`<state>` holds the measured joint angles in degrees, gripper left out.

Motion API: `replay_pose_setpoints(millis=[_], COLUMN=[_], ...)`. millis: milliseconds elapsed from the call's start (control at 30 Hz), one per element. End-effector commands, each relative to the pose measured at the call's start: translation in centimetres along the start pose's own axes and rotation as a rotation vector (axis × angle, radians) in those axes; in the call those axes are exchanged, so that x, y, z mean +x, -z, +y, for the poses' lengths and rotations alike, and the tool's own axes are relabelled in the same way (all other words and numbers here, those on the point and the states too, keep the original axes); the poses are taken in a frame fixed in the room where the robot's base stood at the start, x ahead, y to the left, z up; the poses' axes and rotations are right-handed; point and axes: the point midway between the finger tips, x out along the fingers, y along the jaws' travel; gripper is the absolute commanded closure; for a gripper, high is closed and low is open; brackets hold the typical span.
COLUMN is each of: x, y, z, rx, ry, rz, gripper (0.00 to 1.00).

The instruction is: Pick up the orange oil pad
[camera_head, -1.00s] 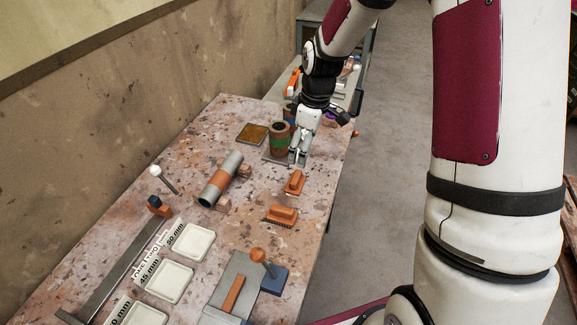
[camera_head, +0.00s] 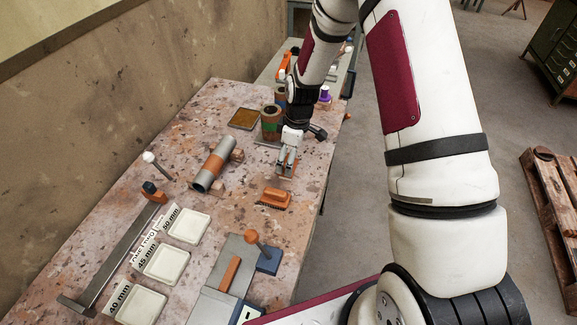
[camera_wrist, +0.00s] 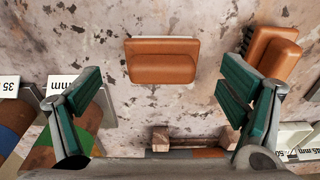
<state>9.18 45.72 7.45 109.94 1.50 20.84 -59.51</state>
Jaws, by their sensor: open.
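The orange oil pad (camera_wrist: 162,62) lies flat on the stained table in the wrist view, at top centre. It is a small block with a raised grip. In the head view my gripper mostly hides it. My gripper (camera_wrist: 158,92) is open and empty, with its green-padded fingers spread to the left and right of the pad in the picture. The pad is beyond the fingertips and apart from them. In the head view my gripper (camera_head: 287,168) points down over the right part of the table.
An orange brush (camera_wrist: 272,50) with dark bristles lies close to the right finger; it also shows in the head view (camera_head: 275,198). A standing pipe with a green band (camera_head: 270,124), a lying pipe (camera_head: 212,165) and labelled white trays (camera_head: 187,226) are nearby.

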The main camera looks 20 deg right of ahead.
Motion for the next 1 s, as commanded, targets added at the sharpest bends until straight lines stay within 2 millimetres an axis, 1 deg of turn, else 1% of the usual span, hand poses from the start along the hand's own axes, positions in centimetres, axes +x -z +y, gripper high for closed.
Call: replay_pose_setpoints(millis=[67, 233, 367, 567, 600, 667, 700, 767, 800, 833, 1000], x=[1.1, 3.2, 3.9, 3.9, 3.9, 3.9, 3.9, 3.9, 3.9, 3.9, 3.9], y=[0.0, 0.1, 0.1, 0.1, 0.1, 0.1, 0.1, 0.1, 0.1, 0.1, 0.1], z=[-0.4, -0.3, -0.2, -0.2, -0.2, -0.2, -0.2, -0.2, -0.2, -0.2, -0.2], rx=[-0.002, 0.001, 0.0, 0.0, 0.0, 0.0, 0.0, 0.0, 0.0, 0.0, 0.0], ry=[0.005, 0.003, 0.001, 0.001, 0.001, 0.001, 0.001, 0.001, 0.001, 0.001, 0.001], rz=[-0.002, -0.002, -0.001, 0.0, 0.0, 0.0, 0.0, 0.0, 0.0, -0.001, 0.0], gripper=[0.1, 0.1, 0.1, 0.1, 0.15, 0.28, 0.37, 0.51, 0.6, 0.63, 0.63])
